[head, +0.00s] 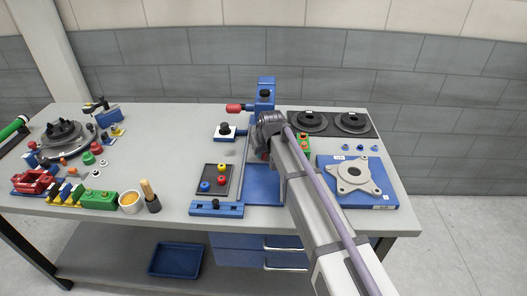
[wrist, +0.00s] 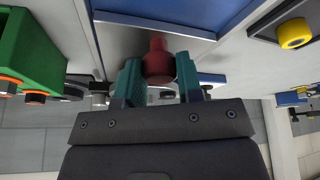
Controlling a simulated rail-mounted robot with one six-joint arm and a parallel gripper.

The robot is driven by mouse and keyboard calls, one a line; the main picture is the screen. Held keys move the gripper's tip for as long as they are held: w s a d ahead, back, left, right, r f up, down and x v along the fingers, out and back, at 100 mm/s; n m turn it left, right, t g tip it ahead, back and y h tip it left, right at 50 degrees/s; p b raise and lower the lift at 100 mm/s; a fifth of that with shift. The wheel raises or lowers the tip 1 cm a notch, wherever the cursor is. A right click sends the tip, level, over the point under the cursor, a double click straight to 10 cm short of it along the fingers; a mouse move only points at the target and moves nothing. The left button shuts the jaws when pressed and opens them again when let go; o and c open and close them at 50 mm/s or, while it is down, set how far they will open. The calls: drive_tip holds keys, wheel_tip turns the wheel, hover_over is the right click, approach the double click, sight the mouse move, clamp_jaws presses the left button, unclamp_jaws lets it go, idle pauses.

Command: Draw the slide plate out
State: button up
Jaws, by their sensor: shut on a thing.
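My gripper (wrist: 159,78) has its two teal fingers closed on a red knob (wrist: 158,58) in the wrist view. Behind the knob is a grey metal surface (wrist: 118,38), which looks like the slide plate, with a blue panel (wrist: 175,10) beyond it. I cannot tell exactly how the knob joins the plate. In the head view my arm covers the gripper and most of the knob. The blue bed of the fixture (head: 262,186) shows left of my arm, with a blue front block (head: 216,209) beside it.
A dark panel with red, yellow and blue knobs (head: 207,180) lies left of the bed. A blue tray (head: 385,200) bearing a grey flanged part (head: 358,177) is at right. Bare table shows left of the fixture (head: 165,165).

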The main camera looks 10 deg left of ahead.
clamp_jaws()
drive_tip(key=s+d, duration=0.1)
drive_tip(key=s, duration=0.4)
drive_tip(key=s+d, duration=0.1)
drive_tip(key=s, duration=0.9)
drive_tip(key=shift+s+d, duration=0.1)
drive_tip(key=shift+d, duration=0.3)
drive_tip(key=shift+f, duration=0.1)
drive_tip(key=shift+o, duration=2.1)
unclamp_jaws()
drive_tip(key=shift+s, duration=0.1)
drive_tip(key=shift+o, duration=1)
